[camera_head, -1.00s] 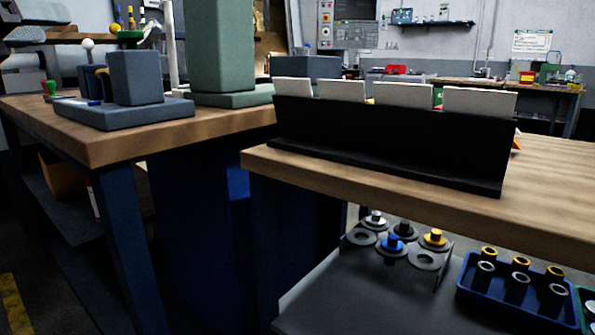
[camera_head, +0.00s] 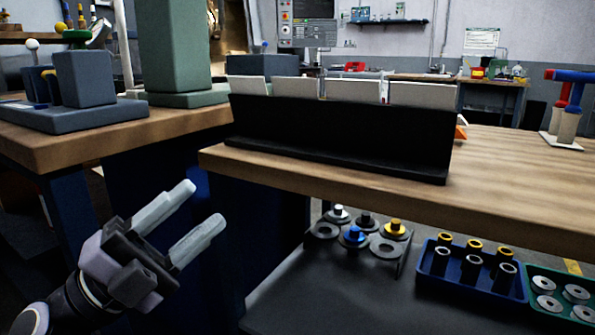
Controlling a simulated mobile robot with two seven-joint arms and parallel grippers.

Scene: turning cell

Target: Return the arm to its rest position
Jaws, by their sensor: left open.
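My left gripper (camera_head: 207,212) is in the lower left of the head view, with its arm coming in from the bottom left corner. Its two pale fingers are parallel and apart, with nothing between them. It points up and to the right, in front of the dark blue side below the benches, and appears to touch nothing. My right gripper is not in view.
A wooden bench (camera_head: 500,200) carries a black rack (camera_head: 340,138) with several white cards. A second bench (camera_head: 80,145) at left holds a grey-blue fixture (camera_head: 85,80) and a green column (camera_head: 180,45). Below are a blue tray (camera_head: 470,282) and a green tray (camera_head: 535,310) with parts.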

